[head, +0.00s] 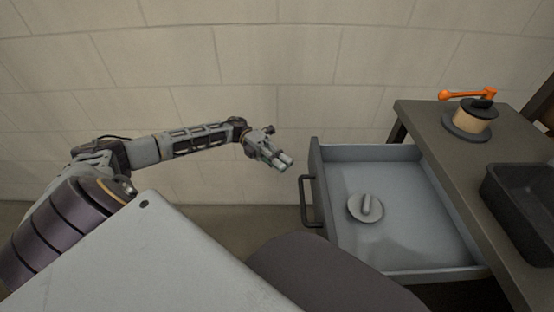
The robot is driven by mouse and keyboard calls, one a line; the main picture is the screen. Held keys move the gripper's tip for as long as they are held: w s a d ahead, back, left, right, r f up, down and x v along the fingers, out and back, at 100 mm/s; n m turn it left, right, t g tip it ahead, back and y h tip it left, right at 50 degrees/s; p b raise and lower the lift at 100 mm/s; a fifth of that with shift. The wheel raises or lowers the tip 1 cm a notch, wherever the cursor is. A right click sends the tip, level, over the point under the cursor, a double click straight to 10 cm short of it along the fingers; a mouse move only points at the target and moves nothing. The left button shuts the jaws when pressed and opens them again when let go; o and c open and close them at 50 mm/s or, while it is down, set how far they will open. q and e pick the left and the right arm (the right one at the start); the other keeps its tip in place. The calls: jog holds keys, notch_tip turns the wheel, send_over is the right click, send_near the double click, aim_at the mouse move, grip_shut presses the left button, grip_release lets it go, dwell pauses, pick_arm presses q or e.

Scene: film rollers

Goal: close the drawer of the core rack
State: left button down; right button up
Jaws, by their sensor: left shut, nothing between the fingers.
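The drawer (400,267) of the core rack (420,114) stands pulled out to the left, under the dark top. Its dark handle (306,201) is on the left front panel. A round grey disc with an upright knob (365,208) lies inside the drawer. My left gripper (284,163) is shut and empty, in the air to the left of the drawer's far front corner, apart from the handle in the picture. My right gripper is not in view.
On the rack top stand a tan roll with an orange crank (467,115) and a black open bin (522,205). A rounded dark grey shape (325,275) lies in front of the drawer. A block wall (300,80) closes off the back.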

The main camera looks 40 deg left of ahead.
aim_at(314, 183)
pick_arm(q)
jog(key=d, duration=0.2)
jog(key=d+b, duration=0.1)
jog(key=d, duration=0.4)
jog(key=shift+s, duration=0.25)
jog(key=shift+w+d+b, duration=0.7)
jog(key=shift+w+d, duration=0.25)
jog(key=shift+d, duration=0.2)
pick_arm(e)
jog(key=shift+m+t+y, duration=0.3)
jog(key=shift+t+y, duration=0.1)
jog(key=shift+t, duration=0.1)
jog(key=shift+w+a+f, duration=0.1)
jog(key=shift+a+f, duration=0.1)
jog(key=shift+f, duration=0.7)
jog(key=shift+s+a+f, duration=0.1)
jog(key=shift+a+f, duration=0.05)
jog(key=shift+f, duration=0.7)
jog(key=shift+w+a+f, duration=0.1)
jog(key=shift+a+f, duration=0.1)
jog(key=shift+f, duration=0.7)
pick_arm(q)
jog(key=shift+w+d, duration=0.1)
jog(key=shift+d, duration=0.1)
